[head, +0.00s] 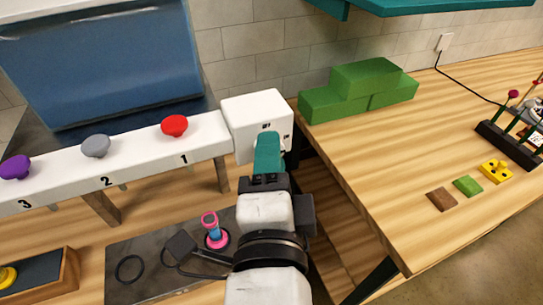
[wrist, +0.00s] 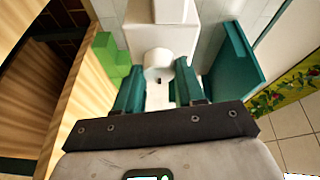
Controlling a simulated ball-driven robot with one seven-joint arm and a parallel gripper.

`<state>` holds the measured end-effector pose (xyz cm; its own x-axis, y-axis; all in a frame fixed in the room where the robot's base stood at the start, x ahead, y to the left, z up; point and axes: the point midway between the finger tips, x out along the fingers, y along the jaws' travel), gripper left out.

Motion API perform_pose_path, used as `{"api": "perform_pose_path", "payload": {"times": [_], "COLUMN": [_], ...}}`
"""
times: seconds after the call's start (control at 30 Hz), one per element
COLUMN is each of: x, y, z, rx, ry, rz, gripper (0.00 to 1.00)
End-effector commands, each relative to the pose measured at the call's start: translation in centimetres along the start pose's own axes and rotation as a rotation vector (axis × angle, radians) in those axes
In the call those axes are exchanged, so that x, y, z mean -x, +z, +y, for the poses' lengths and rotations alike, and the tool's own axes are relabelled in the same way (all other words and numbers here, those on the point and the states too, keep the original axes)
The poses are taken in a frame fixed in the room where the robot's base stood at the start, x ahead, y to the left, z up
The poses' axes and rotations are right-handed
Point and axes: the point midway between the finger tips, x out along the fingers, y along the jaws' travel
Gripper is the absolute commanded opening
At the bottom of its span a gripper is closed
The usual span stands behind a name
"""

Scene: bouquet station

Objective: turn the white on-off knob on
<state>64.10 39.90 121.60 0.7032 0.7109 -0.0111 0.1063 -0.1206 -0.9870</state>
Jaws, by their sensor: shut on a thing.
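The white box (head: 258,112) stands at the right end of the white knob rail. The white on-off knob (wrist: 158,62) sits on the box's face and shows in the wrist view between my two teal fingertips. My gripper (head: 267,145) is at the front of the box in the head view and hides the knob there. It also shows in the wrist view (wrist: 159,85), shut on the knob with one finger on each side. Small dark marks show on the box face above the gripper. I cannot read the knob's setting.
The rail (head: 135,152) left of the box carries red (head: 174,125), grey (head: 96,146) and purple (head: 15,167) knobs. Green blocks (head: 360,90) stand on the wooden table to the right. A dark mat (head: 125,290) with a pink-and-blue tool (head: 213,232) lies below.

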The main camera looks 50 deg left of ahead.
Motion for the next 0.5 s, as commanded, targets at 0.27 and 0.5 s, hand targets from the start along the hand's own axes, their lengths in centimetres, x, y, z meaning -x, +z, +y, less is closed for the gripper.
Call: {"api": "perform_pose_path", "payload": {"times": [0.27, 0.5], "x": [-0.04, -0.03], "y": [-0.04, -0.03], "z": [0.15, 0.12], "rx": [-0.003, -0.002], "ry": [0.005, 0.003], "rz": [0.001, 0.0], "gripper": [0.08, 0.56]}}
